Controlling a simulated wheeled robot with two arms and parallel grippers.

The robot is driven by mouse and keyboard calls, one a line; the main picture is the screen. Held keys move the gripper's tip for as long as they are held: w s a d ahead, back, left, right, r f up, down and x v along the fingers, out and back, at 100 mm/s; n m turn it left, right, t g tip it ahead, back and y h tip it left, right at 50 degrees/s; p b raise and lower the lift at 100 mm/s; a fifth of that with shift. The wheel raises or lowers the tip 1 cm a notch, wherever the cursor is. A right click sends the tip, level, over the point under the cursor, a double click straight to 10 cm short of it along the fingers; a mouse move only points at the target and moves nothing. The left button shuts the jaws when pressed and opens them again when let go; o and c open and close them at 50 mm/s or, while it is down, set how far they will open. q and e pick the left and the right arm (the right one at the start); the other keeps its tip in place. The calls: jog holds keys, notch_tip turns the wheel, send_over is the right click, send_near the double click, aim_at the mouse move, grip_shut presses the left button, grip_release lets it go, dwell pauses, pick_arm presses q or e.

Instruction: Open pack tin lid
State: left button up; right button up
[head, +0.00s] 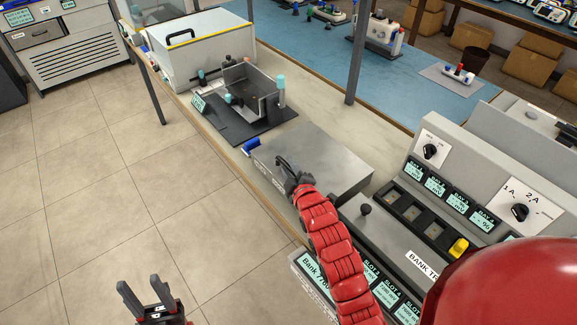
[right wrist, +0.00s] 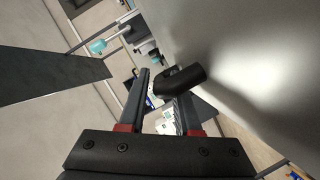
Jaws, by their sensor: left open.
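The pack tin (head: 335,160) is a low grey metal box on the bench, in the middle of the head view. Its lid lies flat on top and looks closed. A dark handle (head: 283,163) stands at its left side. My right gripper (head: 290,173) is at this handle. In the right wrist view the black handle (right wrist: 182,79) is at my right fingertips (right wrist: 162,88), partly in front of one finger. I cannot tell whether the fingers press on it. My left gripper (head: 145,295) is open and empty over the floor, low in the head view.
A dark fixture with an upright grey plate (head: 250,92) stands behind the tin. A bank tester with dials and slots (head: 430,215) is close on the right. The floor (head: 100,190) on the left is clear.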

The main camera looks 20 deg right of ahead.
grip_shut()
dwell(1.4)
